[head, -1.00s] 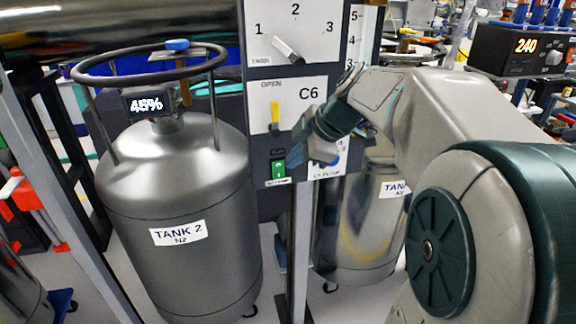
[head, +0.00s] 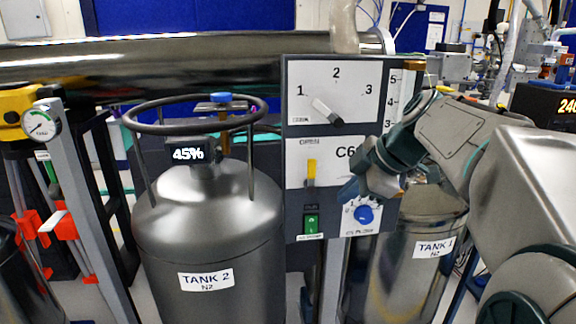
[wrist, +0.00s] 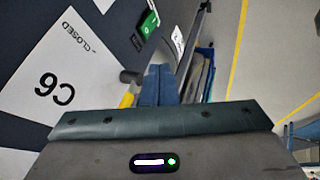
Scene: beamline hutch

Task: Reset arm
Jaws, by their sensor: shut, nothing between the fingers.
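My gripper (head: 348,190) is in front of the right part of the C6 control panel (head: 298,146), a little above the blue knob (head: 363,214). Its two blue fingers lie together with nothing between them; they also show in the wrist view (wrist: 159,84). The panel's yellow lever (head: 311,172) stands upright under the word OPEN, left of the fingers. In the wrist view the yellow lever (wrist: 128,98) shows beside the fingers, partly hidden. I cannot tell the distance from fingers to panel.
A selector knob (head: 328,112) and green switch (head: 311,223) are on the panel. Tank 2 (head: 208,235), reading 45%, stands left; another tank (head: 412,275) stands behind my arm. A large metal pipe (head: 150,75) crosses behind. A post with a gauge (head: 42,123) stands far left.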

